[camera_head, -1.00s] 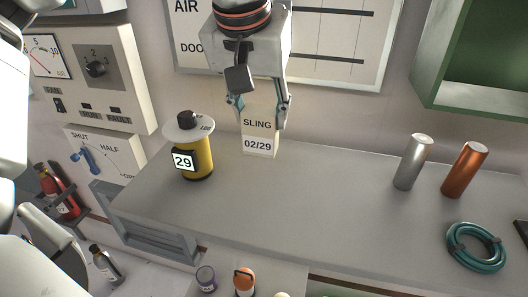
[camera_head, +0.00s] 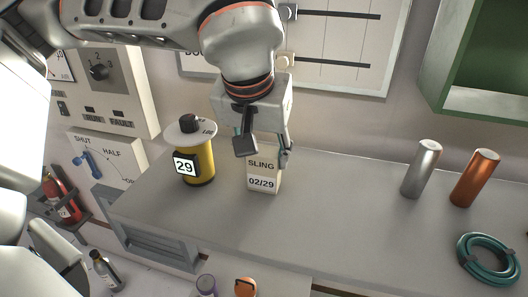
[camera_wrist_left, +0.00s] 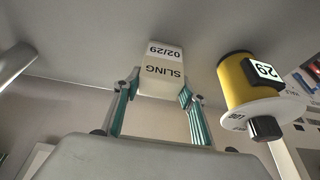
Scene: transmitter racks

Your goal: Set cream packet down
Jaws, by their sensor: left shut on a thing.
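The cream packet (camera_head: 263,176), marked SLING 02/29, is upright at the grey worktop, right of the yellow canister. My left gripper (camera_head: 265,150) is above it with its fingers around its upper part, shut on it. In the left wrist view the packet (camera_wrist_left: 162,68) shows upside down between the two teal-padded fingertips (camera_wrist_left: 160,90). Its lower end appears at the worktop surface; I cannot tell if it bears on it fully. My right gripper is not in view.
A yellow canister (camera_head: 199,165) labelled 29 stands close left of the packet. A silver cylinder (camera_head: 419,169), a copper cylinder (camera_head: 474,178) and a teal cable coil (camera_head: 487,259) are at the right. The worktop (camera_head: 340,200) between is clear.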

